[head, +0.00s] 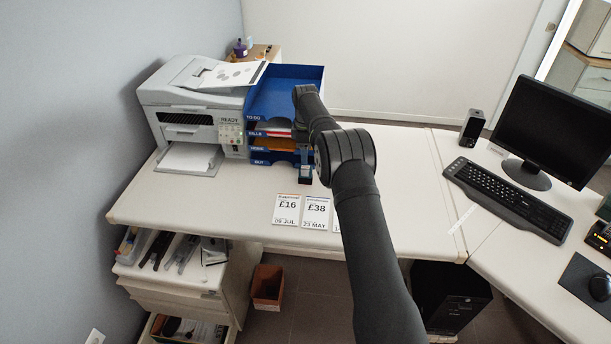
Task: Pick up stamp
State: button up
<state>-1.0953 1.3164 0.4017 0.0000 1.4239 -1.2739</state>
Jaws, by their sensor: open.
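A small dark stamp (305,180) stands on the white desk, just in front of the blue letter tray's right side. My gripper (304,163) points down right above the stamp, at its upper part. It is open, but the fingers are small and dark here. I cannot tell whether they touch the stamp or sit around it. My arm comes in from the bottom right and hides part of the tray and the desk behind it.
The blue letter tray (258,104), with labelled levels, stands close behind the gripper. A printer (180,92) is to its left. Price cards (287,208) lie at the desk's front edge. A keyboard (505,200) and monitor (549,130) are at right. The desk's left front is clear.

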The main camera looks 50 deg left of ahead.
aim_at(306, 174)
notch_tip(306, 174, down, 5)
jog(key=shift+r, duration=0.1)
jog(key=shift+s+d+f, duration=0.1)
jog(key=shift+f, duration=1.3)
jog(key=shift+s+d+f, duration=0.1)
jog(key=shift+f, duration=1.25)
jog(key=c, duration=1.1)
